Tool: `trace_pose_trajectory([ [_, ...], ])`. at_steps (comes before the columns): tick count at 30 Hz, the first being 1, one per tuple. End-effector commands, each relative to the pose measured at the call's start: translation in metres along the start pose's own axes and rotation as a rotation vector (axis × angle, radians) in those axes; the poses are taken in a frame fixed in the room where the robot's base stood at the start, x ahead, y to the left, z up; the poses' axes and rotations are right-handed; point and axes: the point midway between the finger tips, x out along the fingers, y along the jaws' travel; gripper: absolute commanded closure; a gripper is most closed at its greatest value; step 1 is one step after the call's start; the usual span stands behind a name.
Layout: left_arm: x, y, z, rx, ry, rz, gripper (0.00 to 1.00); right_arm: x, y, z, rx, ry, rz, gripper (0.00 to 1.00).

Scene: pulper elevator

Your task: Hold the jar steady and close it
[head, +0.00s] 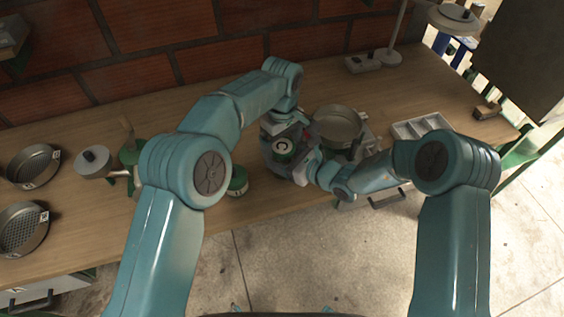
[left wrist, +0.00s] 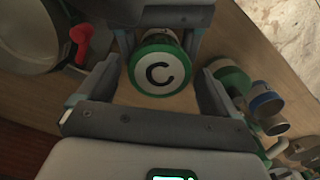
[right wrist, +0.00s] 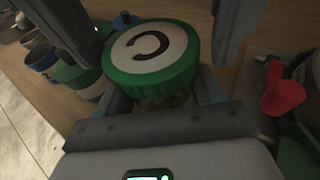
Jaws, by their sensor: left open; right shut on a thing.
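The jar has a green screw lid with a white top marked with a dark C. The lid (head: 283,148) shows between my arms in the head view. It also shows in the left wrist view (left wrist: 159,68) and the right wrist view (right wrist: 150,50). My right gripper (right wrist: 158,82) is shut on the jar (right wrist: 165,102) just below the lid; the lower jar is mostly hidden. My left gripper (left wrist: 157,60) is open, its fingers on either side of the lid with visible gaps. The lid sits on the jar top; how tight it is cannot be seen.
A round metal pan (head: 337,123) stands just behind the jar, with a red knob (right wrist: 284,90) near it. A green container (head: 237,181) stands to the left. Two sieves (head: 33,165) lie far left. A pale divided tray (head: 420,125) is at right. The brick wall (head: 160,45) closes the back.

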Motion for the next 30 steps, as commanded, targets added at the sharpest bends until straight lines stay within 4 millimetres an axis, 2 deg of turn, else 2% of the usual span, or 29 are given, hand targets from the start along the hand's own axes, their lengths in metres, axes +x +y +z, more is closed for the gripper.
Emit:
trace_pose_trajectory([
  [4, -0.0001, 0.0, -0.0001, 0.0, 0.0, 0.0, 0.07, 0.0, -0.0002, 0.0006, -0.001, -0.001, 0.0, 1.0],
  [5, -0.0002, 0.0, -0.0001, 0.0, 0.0, 0.0, 0.11, 0.0, -0.0002, 0.0006, -0.001, -0.001, 0.0, 1.0],
  [6, -0.0002, 0.0, -0.0001, 0.0, 0.0, 0.0, 0.24, 0.0, -0.0002, 0.0006, -0.001, -0.001, 0.0, 1.0],
  [10, -0.0004, 0.0, -0.0001, 0.0, 0.0, 0.0, 0.65, 0.0, -0.0002, 0.0006, 0.0, -0.001, 0.0, 1.0],
  [17, -0.0005, -0.0001, -0.0001, 0.05, 0.0, 0.0, 0.65, -0.0001, -0.0004, 0.0006, 0.0, -0.001, -0.001, 1.0],
  [24, -0.0003, -0.0001, -0.0002, 0.457, 0.0, 0.0, 0.65, -0.0001, -0.0006, 0.0005, 0.0, -0.001, -0.001, 1.0],
  [30, -0.0002, -0.0002, -0.0002, 0.59, -0.001, -0.001, 0.65, -0.0001, -0.0007, 0.0005, 0.0, -0.001, -0.002, 1.0],
])
